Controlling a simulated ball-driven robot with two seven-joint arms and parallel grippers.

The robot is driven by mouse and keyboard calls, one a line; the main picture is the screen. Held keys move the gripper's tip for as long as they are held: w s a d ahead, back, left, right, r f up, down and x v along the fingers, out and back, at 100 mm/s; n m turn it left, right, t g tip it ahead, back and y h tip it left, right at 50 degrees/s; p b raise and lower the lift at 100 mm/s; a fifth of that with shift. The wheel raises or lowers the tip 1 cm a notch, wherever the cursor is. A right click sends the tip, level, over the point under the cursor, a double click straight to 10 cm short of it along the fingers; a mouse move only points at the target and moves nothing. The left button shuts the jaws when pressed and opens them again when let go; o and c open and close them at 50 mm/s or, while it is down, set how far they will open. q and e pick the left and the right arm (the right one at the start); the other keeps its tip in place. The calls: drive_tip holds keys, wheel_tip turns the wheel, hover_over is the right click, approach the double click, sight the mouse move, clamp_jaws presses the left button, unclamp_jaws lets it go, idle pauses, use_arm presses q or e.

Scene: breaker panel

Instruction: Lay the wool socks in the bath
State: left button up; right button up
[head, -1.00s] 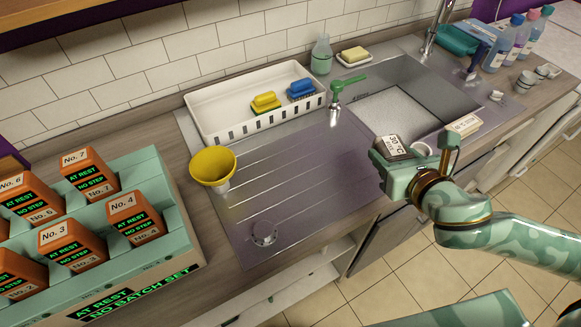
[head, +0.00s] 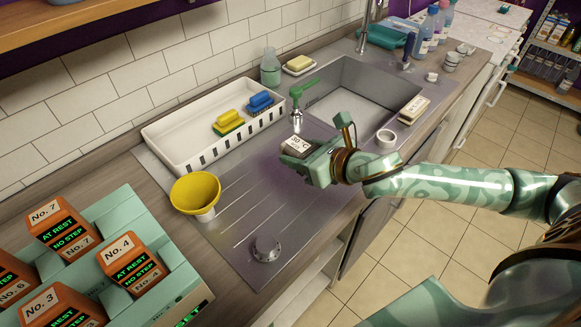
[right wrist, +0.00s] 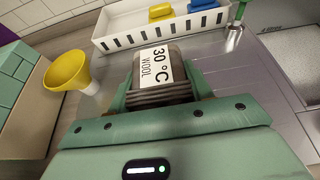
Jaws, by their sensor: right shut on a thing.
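The wool socks (right wrist: 160,97) are a grey-brown folded bundle with a white tag reading "30°C WOOL". In the right wrist view my right gripper (right wrist: 162,84) is shut on them, one finger on each side. The sink basin (head: 350,92), which may be the bath, lies behind and to the right of the gripper, with a pale surface inside. My left gripper is not in view.
A yellow funnel (head: 195,190) stands at left. Orange blocks sit in a green rack (head: 185,285).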

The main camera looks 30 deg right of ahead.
drive_tip(key=b, duration=0.2)
hover_over(292, 172)
drive_tip(key=f, duration=0.5)
drive_tip(key=shift+s+f, duration=0.25)
drive_tip(key=shift+s, duration=0.05)
drive_tip(key=f, duration=0.1)
drive_tip(key=f+b, duration=0.2)
drive_tip(key=f, duration=0.1)
drive_tip(key=shift+w, duration=0.3)
drive_tip(key=shift+r, duration=0.1)
drive_tip(key=o, duration=1)
drive_tip(key=shift+c, duration=0.2)
